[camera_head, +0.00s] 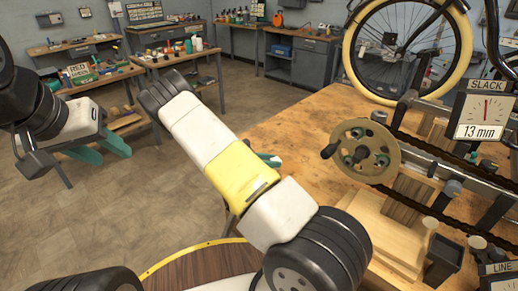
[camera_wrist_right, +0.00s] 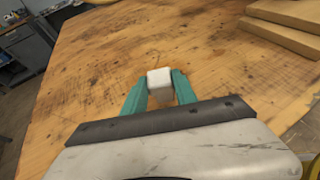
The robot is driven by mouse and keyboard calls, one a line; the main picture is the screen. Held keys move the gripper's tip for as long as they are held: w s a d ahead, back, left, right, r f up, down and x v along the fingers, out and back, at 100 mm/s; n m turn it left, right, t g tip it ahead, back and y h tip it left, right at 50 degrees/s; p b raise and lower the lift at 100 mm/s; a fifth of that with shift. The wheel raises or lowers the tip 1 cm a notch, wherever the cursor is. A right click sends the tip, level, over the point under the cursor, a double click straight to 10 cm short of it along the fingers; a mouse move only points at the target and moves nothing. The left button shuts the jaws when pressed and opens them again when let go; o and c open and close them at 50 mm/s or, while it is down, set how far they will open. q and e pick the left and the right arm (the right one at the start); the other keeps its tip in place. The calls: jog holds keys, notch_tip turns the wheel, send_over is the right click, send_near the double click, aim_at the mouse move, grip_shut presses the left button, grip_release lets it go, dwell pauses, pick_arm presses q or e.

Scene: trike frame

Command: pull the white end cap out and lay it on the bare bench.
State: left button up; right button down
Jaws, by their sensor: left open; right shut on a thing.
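The white end cap (camera_wrist_right: 160,78) is a small pale block between the teal fingers of my right gripper (camera_wrist_right: 160,90) in the right wrist view. The fingers are shut on it, over the wooden bench top (camera_wrist_right: 95,75). I cannot tell whether the cap touches the bench. In the head view my right arm covers most of this gripper and the cap; only a teal fingertip shows. My left gripper (camera_head: 106,150) is open and empty at the left of the head view, over the floor and away from the bench.
A trike frame with a chain, a round handwheel (camera_head: 352,150) and wooden blocks (camera_head: 398,240) stands on the bench's right side. A slack gauge (camera_head: 484,115) reads 13 mm. Bare bench lies around my right gripper. Side tables with tools stand behind.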

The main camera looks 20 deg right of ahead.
jog(key=shift+f, duration=0.5)
jog(key=c, duration=0.9)
grip_release()
jog(key=shift+a, duration=0.1)
jog(key=v, duration=0.7)
jog(key=shift+s+a+r, duration=0.1)
jog(key=shift+a+r, duration=0.05)
jog(key=shift+a, duration=0.05)
jog(key=s+a+r+m+t+y, duration=0.2)
jog(key=s+r+m+y, duration=0.5)
jog(key=s+r, duration=0.6)
jog(key=s+a+r+m+t+y, duration=0.2)
jog(key=s+a+r+m+y, duration=0.3)
jog(key=r, duration=1.4)
jog(key=s+m+y, duration=0.3)
jog(key=s+m, duration=0.3)
jog(key=s, duration=0.3)
jog(key=shift+s+r+m, duration=0.3)
jog(key=shift+r+m, duration=0.05)
jog(key=shift+m, duration=0.05)
